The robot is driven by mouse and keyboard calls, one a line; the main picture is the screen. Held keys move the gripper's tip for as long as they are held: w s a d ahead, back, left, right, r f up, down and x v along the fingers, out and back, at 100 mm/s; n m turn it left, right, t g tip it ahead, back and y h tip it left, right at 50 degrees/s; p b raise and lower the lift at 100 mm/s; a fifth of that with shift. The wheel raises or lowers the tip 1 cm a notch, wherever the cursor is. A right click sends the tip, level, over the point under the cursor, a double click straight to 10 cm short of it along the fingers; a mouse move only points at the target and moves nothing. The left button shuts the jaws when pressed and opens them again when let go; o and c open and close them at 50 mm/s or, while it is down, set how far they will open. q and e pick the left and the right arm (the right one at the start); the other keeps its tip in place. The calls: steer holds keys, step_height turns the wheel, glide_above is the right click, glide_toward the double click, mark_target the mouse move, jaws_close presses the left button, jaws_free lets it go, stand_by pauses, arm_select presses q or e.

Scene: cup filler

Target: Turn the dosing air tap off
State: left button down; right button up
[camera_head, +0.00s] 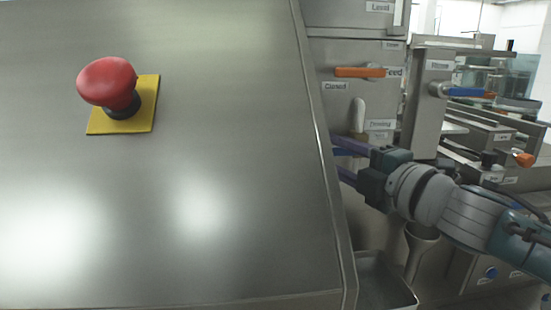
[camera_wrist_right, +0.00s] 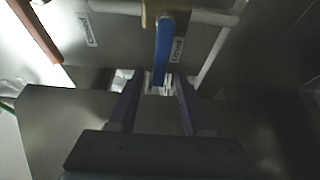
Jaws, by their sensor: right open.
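The dosing air tap has a blue lever (camera_wrist_right: 163,50) on a brass valve body (camera_wrist_right: 165,14). In the right wrist view the lever points down towards the space between my finger tips. In the head view a small part of the blue lever (camera_head: 343,153) shows beside my fingers, below a label that seems to read "Dosing" (camera_head: 381,125). My right gripper (camera_head: 343,158) is open, its two purple fingers pointing at the tap. It also shows in the right wrist view (camera_wrist_right: 157,82), one finger on each side of the lever's end. I see no contact. My left gripper is not in view.
An orange lever (camera_head: 360,72) sits above the tap, and another blue lever (camera_head: 466,92) is to the right. A steel cabinet (camera_head: 200,170) with a red button (camera_head: 108,83) fills the left, its edge close to my fingers. A funnel (camera_head: 421,236) stands below my right wrist.

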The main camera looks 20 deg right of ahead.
steer(key=s+d, duration=0.1)
steer(key=s, duration=0.7)
steer(key=shift+d, duration=0.15)
steer(key=shift+s, duration=0.1)
